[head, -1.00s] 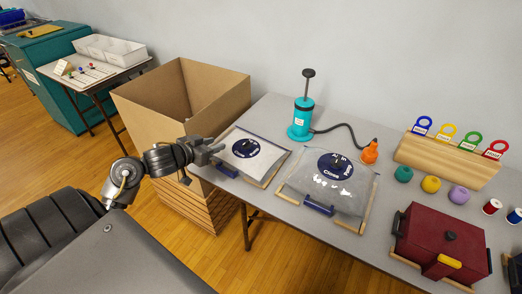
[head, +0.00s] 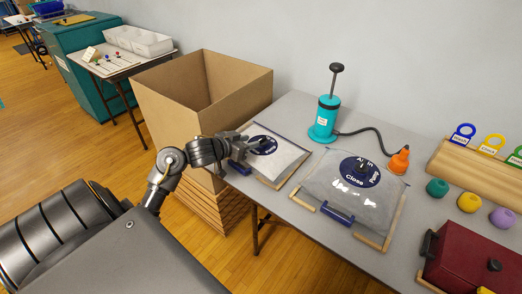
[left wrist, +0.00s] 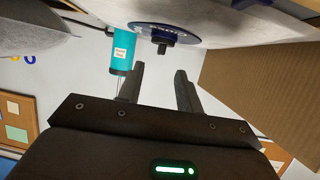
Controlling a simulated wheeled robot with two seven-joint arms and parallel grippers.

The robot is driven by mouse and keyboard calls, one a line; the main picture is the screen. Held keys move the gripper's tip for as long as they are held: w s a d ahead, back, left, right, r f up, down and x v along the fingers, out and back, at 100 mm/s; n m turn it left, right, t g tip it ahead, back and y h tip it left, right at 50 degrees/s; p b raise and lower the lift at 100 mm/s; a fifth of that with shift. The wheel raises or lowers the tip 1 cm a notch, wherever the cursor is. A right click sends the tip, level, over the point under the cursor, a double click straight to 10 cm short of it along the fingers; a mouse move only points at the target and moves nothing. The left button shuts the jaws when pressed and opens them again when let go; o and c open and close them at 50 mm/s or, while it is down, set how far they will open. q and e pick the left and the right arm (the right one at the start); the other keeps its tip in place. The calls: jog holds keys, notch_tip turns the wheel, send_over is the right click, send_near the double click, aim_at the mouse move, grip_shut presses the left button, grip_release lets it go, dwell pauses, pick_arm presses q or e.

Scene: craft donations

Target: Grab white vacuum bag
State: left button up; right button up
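The smaller white vacuum bag (head: 283,158) lies in a wooden frame at the table's left end, with a dark blue round label and black valve. It also shows at the top of the left wrist view (left wrist: 215,25), its label and valve above the fingertips. My left gripper (head: 252,144) is at the bag's left side, close to the label; contact cannot be told. In the left wrist view its fingers (left wrist: 158,76) are apart with nothing between them. A larger, puffier greyish-white bag (head: 330,178) lies in a second frame to the right. My right gripper is not in view.
A tall open cardboard box (head: 215,95) stands left of the table. A teal hand pump (head: 325,117) with a black hose and orange nozzle (head: 400,161) stands behind the bags. A maroon box (head: 475,258) and yarn balls are at right.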

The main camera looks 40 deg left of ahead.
aim_at(261, 139)
pick_arm(q)
jog(key=shift+b+x, duration=0.45)
jog(key=shift+x, duration=2.45)
jog(key=shift+f, duration=0.1)
grip_shut()
jog(key=shift+a, duration=0.1)
